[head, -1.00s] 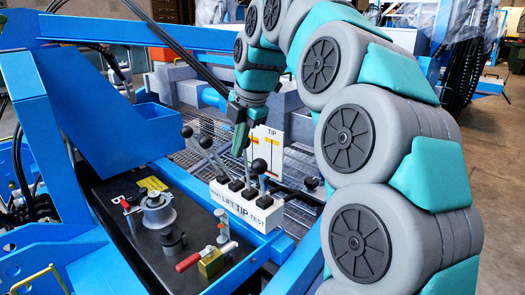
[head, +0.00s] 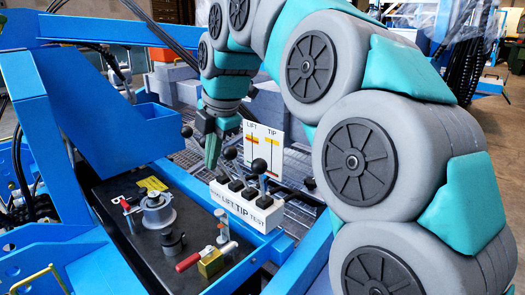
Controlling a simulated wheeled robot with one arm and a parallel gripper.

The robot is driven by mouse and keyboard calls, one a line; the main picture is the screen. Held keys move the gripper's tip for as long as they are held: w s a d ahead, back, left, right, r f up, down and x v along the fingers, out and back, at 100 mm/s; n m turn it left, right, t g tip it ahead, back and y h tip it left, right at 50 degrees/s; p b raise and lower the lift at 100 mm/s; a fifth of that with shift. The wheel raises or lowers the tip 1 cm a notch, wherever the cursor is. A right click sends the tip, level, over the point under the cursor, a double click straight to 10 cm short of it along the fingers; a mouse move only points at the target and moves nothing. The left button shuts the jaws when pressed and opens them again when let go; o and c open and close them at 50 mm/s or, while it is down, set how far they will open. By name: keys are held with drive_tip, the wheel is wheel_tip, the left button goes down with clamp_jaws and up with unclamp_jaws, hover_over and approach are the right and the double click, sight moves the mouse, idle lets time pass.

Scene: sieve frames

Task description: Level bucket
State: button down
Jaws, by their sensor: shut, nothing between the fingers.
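A white control box (head: 246,208) marked LIFT, TIP and TEST stands at the right edge of the black panel. Several levers with black knobs rise from it, including one with a knob (head: 259,165) at the right and one (head: 187,131) leaning left. A white gauge board (head: 264,146) with LIFT and TIP scales in red and yellow stands behind the box. My gripper (head: 212,162) is shut and points down above the left end of the box, in front of the left levers and hiding part of them. Contact with a lever cannot be told. No bucket is clearly recognisable.
The black panel (head: 120,215) carries a round grey fitting (head: 158,213), a red-handled brass valve (head: 208,263) and several knobs. Blue steel frames (head: 65,140) surround it. Grey blocks (head: 180,85) lie behind, over a mesh floor. My arm fills the right side.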

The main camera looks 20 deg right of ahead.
wheel_tip(320, 180, up, 7)
drive_tip(key=p, duration=0.4)
idle(0.6)
drive_tip(key=s+f+m+g, duration=0.2)
drive_tip(key=s+f+m, duration=0.9)
drive_tip(key=s+f, duration=0.2)
drive_tip(key=s+d+f+m+g+h, duration=0.1)
drive_tip(key=s+f+m+g, duration=0.2)
drive_tip(key=s+f+m, duration=0.8)
drive_tip(key=s+f, duration=0.2)
drive_tip(key=s, duration=0.5)
drive_tip(key=shift+f+m, duration=0.3)
drive_tip(key=shift+f, duration=0.1)
